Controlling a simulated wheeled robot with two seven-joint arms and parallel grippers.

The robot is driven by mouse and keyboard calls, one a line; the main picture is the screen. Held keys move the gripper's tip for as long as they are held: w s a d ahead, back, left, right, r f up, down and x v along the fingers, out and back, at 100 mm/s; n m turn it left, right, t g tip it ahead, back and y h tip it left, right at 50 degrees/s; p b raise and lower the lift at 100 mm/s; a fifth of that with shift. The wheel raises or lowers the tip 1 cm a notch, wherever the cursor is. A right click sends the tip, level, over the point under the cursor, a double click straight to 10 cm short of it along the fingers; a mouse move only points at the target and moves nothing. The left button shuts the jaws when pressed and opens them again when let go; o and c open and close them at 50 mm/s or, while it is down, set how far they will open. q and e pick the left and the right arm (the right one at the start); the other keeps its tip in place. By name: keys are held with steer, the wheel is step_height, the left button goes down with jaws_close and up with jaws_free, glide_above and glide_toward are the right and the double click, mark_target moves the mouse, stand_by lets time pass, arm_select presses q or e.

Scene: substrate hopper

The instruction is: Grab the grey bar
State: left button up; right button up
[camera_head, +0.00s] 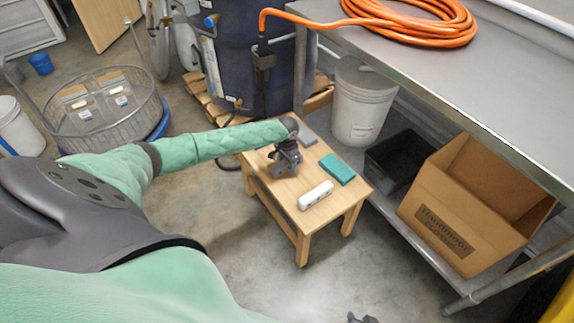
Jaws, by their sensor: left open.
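The grey bar (307,135) lies on a small wooden table (262,167), near its back edge. It is partly hidden behind my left arm's wrist and gripper. My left gripper (284,167) is open above the left part of the table, nearer the front than the bar. Whether its fingers touch the tabletop is hard to tell. A dark tip at the bottom edge looks like my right gripper (362,319); it is mostly cut off, so its jaws cannot be read.
A teal block (337,169) and a white bar (316,195) also lie on the table. A steel bench (470,75) with an orange hose stands to the right, above a cardboard box (435,215), a black crate and a white bucket (360,105). The front floor is clear.

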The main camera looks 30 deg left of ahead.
arm_select(q)
steer(key=shift+f, duration=0.1)
steer(key=c, duration=1.1)
steer(key=shift+c, duration=0.2)
